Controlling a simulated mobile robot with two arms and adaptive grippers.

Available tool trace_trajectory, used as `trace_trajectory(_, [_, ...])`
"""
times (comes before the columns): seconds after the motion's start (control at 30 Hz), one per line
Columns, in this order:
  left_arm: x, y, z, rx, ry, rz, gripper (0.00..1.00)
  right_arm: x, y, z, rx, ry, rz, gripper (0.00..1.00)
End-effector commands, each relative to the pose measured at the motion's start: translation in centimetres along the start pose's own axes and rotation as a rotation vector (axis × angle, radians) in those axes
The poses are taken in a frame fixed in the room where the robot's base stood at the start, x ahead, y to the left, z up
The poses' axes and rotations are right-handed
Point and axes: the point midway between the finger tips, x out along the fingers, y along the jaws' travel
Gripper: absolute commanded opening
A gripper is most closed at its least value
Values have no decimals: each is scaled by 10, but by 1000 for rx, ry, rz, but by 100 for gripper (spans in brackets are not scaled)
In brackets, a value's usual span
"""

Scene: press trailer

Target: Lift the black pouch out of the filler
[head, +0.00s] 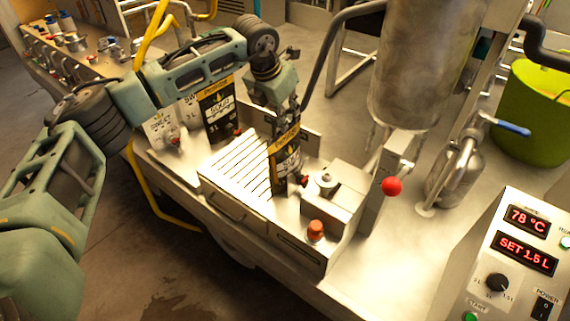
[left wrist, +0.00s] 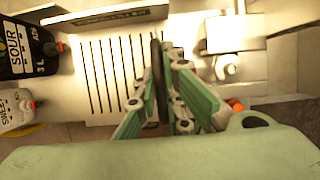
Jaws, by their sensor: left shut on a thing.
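The black pouch (head: 284,168) with a yellow top band stands upright at the right end of the filler's slatted tray (head: 236,165), next to the filler's metal block (head: 338,196). My left gripper (head: 287,116) comes down from above and is shut on the pouch's top edge. In the left wrist view the pouch (left wrist: 160,82) shows as a thin dark edge between the green fingers of my left gripper (left wrist: 168,62). I cannot tell whether its base touches the tray. My right gripper is not in view.
A black SOUR pouch (head: 217,112) and a white pouch (head: 160,131) stand left of the tray. The control panel (head: 518,262) reads 78 °C and SET 1.5 L.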

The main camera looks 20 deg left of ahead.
Motion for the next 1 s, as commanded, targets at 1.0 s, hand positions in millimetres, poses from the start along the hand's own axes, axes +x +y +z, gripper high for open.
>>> trace_trajectory(1.0, [-22, 0, 13, -1, -19, 1, 0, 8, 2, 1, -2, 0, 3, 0])
